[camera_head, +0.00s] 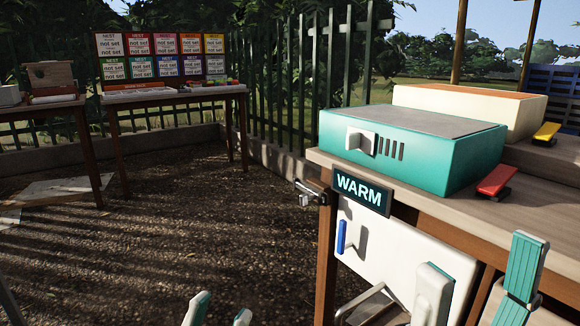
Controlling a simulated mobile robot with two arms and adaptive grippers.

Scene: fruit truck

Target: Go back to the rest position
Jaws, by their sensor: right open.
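My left gripper (220,311) shows only as two white and teal fingertips at the bottom edge, left of centre. The tips stand apart with nothing visible between them; the rest is out of frame. My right gripper (480,275) is at the lower right, in front of the counter's front side. Its two fingers are wide apart, one showing its white side and the other its teal face. Nothing is held between them.
A wooden counter (440,203) at right carries a teal box (410,160), a cream box (470,108), a red pedal-like piece (496,180) and a yellow one (546,132). A WARM sign (362,191) and white panel (385,245) are below. Tables (165,98) stand back left. Gravel between is clear.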

